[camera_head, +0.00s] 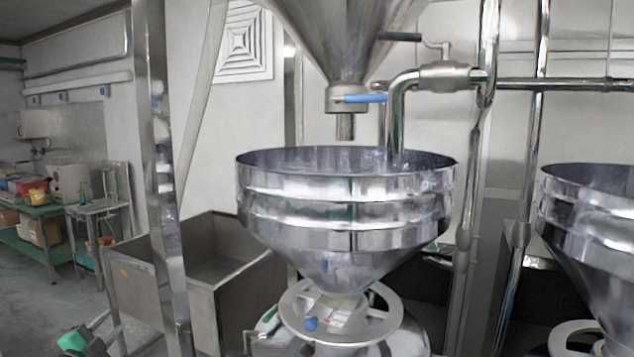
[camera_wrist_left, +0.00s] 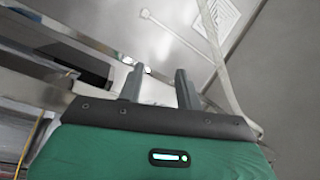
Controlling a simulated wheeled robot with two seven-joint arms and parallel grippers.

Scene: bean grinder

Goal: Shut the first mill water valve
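The first mill's steel water pipe (camera_head: 397,115) bends down into the round mill bowl (camera_head: 345,210) in the head view. The water valve body (camera_head: 444,76) sits on this pipe above the bowl's right side. Its lever, with a dark grip (camera_head: 400,37), rises above the body and points left, roughly along the pipe. My left gripper (camera_head: 108,322) is low at the left edge in the head view, partly cut off and far from the valve. In the left wrist view its two fingers (camera_wrist_left: 159,68) stand apart with nothing between them. My right gripper is not in view.
A blue-handled valve (camera_head: 360,98) is on the outlet of the hopper (camera_head: 345,40) above the bowl. A steel post (camera_head: 160,180) and an open steel bin (camera_head: 200,270) stand between my left gripper and the bowl. A second mill bowl (camera_head: 595,210) is at the right.

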